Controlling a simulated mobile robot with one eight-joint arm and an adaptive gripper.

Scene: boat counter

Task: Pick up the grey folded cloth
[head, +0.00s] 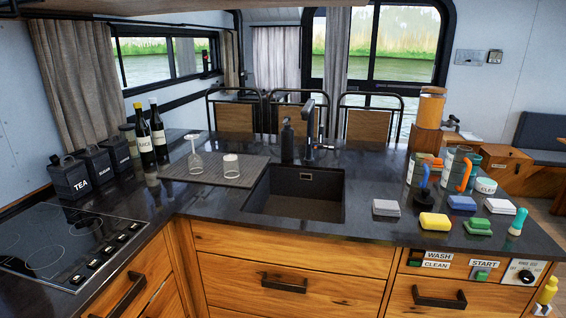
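A pale grey, flat folded-looking block (386,208) lies on the dark counter (345,225) just right of the sink. It looks like the grey folded cloth, but it is small here and I cannot be sure. A similar pale block with a green part (500,206) lies farther right. A yellow sponge-like block (434,224) lies right of and nearer than the grey one, apart from it. My gripper is not in view.
A blue block (462,203), a green block (478,227) and a teal-handled brush (518,222) lie nearby. Behind stand tins (461,168) with orange handles. The sink (298,193) opens to the left. A drying mat (207,174) bears two glasses.

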